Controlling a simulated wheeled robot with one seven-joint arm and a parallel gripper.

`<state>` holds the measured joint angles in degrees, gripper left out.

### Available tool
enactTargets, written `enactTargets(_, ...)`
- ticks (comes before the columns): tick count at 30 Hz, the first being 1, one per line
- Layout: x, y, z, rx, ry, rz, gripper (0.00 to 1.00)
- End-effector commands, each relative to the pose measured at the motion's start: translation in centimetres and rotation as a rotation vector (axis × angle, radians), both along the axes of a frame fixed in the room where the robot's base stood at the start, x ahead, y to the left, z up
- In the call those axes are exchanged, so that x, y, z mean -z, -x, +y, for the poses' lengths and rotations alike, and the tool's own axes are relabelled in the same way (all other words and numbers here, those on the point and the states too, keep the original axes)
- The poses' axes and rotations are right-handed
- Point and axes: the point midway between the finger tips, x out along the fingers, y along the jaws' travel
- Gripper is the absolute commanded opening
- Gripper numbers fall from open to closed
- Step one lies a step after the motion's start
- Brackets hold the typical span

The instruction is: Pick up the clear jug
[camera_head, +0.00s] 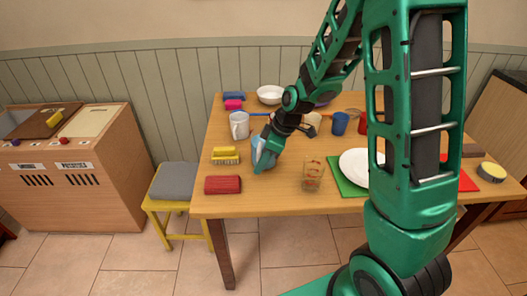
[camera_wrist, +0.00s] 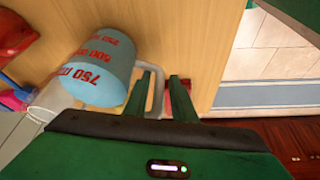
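A pale blue jug with red volume markings (camera_wrist: 103,70) is close to my gripper (camera_wrist: 163,78) in the wrist view. Its grey handle (camera_wrist: 157,92) lies between my two fingers, nearer the left one. A gap shows between the handle and the right finger, so my gripper looks open. In the head view my gripper (camera_head: 263,163) is low over the table's left part, and the jug (camera_head: 257,147) is partly hidden behind it. A clear glass vessel with red markings (camera_head: 313,174) stands apart, to the right of my gripper.
On the wooden table (camera_head: 270,205), a white mug (camera_head: 239,125) stands behind the jug. A yellow brush (camera_head: 225,155) and red block (camera_head: 223,184) lie to the left. A white plate (camera_head: 358,165) lies on a green board to the right. The front edge is mostly clear.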

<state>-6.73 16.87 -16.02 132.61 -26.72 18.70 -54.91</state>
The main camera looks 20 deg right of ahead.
Motion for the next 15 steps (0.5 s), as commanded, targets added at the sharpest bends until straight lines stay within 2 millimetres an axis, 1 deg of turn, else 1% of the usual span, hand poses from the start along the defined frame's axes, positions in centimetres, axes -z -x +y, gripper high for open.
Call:
enactTargets(1, -0.01, -0.01, -0.01, 0.000, 0.000, 0.000, 0.10)
enactTargets(2, -0.01, -0.01, -0.01, 0.000, 0.000, 0.000, 0.03)
enactTargets(3, -0.02, 0.00, -0.01, 0.000, 0.000, 0.000, 0.00)
enactTargets(15, -0.04, -0.01, 0.00, 0.000, 0.000, 0.000, 0.00)
